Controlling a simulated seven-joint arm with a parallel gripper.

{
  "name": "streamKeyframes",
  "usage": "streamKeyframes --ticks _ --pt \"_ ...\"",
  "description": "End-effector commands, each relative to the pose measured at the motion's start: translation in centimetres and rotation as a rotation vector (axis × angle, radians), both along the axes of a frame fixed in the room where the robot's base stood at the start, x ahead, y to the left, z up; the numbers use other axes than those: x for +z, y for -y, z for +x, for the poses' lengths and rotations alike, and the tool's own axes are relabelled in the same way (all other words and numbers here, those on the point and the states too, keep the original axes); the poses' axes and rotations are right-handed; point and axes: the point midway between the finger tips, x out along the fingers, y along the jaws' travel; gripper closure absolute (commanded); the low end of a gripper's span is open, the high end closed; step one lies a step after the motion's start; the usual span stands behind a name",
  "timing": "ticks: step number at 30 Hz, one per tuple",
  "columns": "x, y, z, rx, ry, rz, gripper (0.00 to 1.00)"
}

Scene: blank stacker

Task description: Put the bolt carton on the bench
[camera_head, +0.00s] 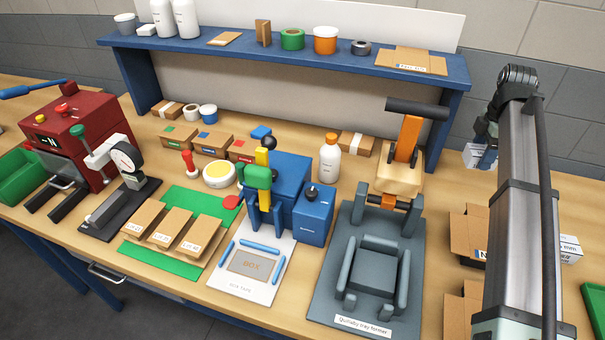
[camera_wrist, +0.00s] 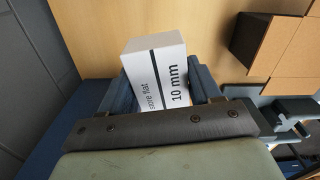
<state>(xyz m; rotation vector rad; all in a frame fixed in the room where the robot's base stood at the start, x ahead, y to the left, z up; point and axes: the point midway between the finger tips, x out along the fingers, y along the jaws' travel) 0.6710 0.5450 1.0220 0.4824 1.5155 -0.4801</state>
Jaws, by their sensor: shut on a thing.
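My gripper (camera_wrist: 162,92) is shut on a white bolt carton (camera_wrist: 158,68) with a dark stripe and the words "store flat" and "10 mm". Its blue fingers press on two sides of the carton in the wrist view. In the head view the carton (camera_head: 473,156) shows at the back right, partly hidden by my gripper (camera_head: 487,160) and arm. The wooden bench (camera_head: 445,185) lies behind and below it. I cannot tell whether the carton touches the bench top.
Open brown cartons (camera_head: 467,232) and another white box marked "mm" (camera_head: 570,249) stand at the right, partly behind my arm. A grey tray former (camera_head: 372,270) stands left of them. A blue shelf (camera_head: 455,72) runs along the back. Bare bench lies around the held carton.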

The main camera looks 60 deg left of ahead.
Motion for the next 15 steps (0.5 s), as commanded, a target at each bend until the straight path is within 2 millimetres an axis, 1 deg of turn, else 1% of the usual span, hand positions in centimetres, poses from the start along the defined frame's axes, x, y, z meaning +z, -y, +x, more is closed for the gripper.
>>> streamKeyframes --ticks 3,6,15 --pt "0.03 0.00 0.01 -0.091 -0.001 -0.001 0.75" --pt "0.03 0.01 0.02 -0.140 -0.001 -0.001 0.75" --pt "-0.11 0.03 0.00 -0.174 -0.001 -0.001 0.75"
